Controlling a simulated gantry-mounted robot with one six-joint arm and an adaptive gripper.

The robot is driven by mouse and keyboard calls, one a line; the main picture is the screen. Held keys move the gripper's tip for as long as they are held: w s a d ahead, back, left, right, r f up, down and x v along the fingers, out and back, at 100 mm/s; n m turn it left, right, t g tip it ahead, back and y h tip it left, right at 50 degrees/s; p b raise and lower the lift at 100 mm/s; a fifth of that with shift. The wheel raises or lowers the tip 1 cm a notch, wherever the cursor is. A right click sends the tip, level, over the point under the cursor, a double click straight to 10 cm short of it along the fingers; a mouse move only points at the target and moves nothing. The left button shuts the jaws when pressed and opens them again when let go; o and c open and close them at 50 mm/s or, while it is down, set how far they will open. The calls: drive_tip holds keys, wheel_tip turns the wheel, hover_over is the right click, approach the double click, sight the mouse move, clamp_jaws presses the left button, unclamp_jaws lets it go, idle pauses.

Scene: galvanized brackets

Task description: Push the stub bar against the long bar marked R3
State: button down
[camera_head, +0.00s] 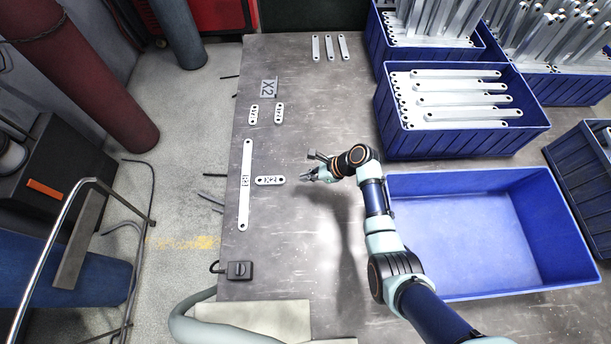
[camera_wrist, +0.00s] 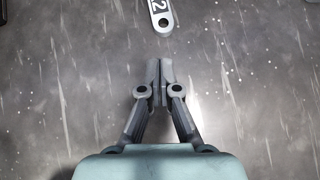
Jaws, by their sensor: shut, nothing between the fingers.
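The long bar (camera_head: 245,205) lies on the left part of the grey table, running up and down the picture. Its sideways label is too small to read surely. The stub bar (camera_head: 261,181), marked X2, lies flat just right of the long bar's middle, crosswise to it, with a narrow gap between them. My gripper (camera_head: 304,178) is shut and empty, low over the table to the right of the stub bar and apart from it. In the wrist view, my closed fingertips (camera_wrist: 160,64) point at the stub bar's rounded end (camera_wrist: 161,24); the rest of it is cut off.
Two more short bars (camera_head: 254,114) (camera_head: 279,113) and an X2 plate (camera_head: 269,88) lie farther up the table. Several bars (camera_head: 329,47) lie at the back. A blue crate of bars (camera_head: 460,145) and an empty blue crate (camera_head: 480,180) stand right. A dark box (camera_head: 240,270) sits near the front-left edge.

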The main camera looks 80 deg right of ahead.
sight(284, 182)
drive_tip(key=b+x, duration=0.6)
drive_tip(key=x, duration=0.1)
drive_tip(key=shift+f, duration=0.2)
drive_tip(key=shift+w, duration=0.15)
drive_tip(key=shift+r, duration=0.1)
drive_tip(key=shift+w+a+r+p, duration=0.15)
drive_tip(key=shift+w+r+p, duration=0.05)
drive_tip(key=shift+w+p, duration=0.4)
drive_tip(key=shift+w+f, duration=0.2)
drive_tip(key=shift+w, duration=0.2)
drive_tip(key=shift+s, duration=0.15)
